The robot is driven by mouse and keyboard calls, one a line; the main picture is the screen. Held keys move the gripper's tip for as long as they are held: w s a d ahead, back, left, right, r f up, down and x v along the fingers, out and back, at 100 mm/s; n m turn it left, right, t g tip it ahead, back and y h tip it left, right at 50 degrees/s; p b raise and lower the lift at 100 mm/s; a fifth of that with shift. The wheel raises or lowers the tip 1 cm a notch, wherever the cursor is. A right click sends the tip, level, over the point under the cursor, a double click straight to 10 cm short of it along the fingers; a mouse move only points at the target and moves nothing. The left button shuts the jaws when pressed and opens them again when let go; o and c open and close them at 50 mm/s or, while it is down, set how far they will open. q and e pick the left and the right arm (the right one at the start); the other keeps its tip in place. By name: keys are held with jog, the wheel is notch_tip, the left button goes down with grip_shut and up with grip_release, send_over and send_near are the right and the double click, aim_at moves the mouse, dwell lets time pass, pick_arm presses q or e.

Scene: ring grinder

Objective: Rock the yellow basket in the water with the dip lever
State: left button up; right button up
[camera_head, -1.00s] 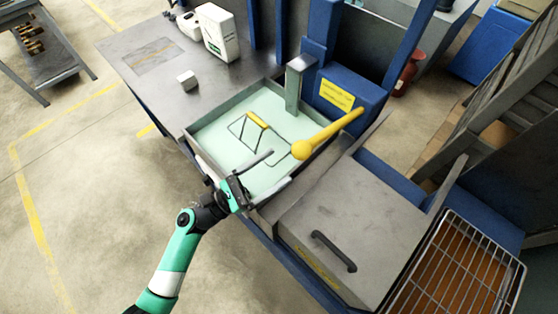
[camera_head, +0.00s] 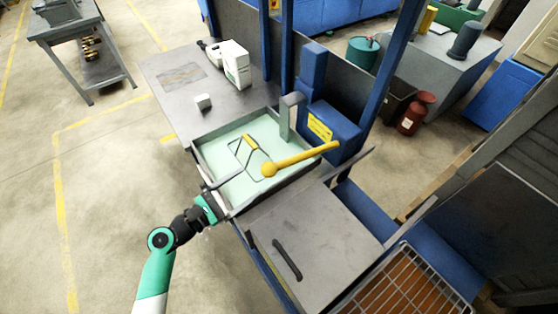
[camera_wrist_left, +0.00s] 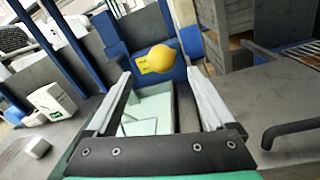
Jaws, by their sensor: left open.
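The dip lever is a thick yellow bar (camera_head: 303,157) with a round knob (camera_head: 269,169) over the tank's near right part. The basket is a thin dark wire frame in the pale green water (camera_head: 222,160), with a yellow grip (camera_head: 250,141). My left gripper (camera_head: 237,190) is open and empty at the tank's near left rim, short of the knob. In the left wrist view, the knob (camera_wrist_left: 162,58) shows beyond and between the spread fingers (camera_wrist_left: 159,82), apart from them. The fingers hide part of the tank there. My right gripper is not in view.
A grey lidded box with a dark handle (camera_head: 287,260) adjoins the tank on the near right. A blue block with a yellow label (camera_head: 320,128) rises at the tank's right.

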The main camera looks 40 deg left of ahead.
aim_at(276, 165)
pick_arm(q)
jog(key=w, duration=0.4)
jog(key=w+d, duration=0.1)
jog(key=w, duration=0.2)
jog(key=w+b, duration=0.1)
jog(key=w, duration=0.3)
jog(key=shift+w+d, duration=0.3)
jog(key=shift+d, duration=0.1)
grip_shut()
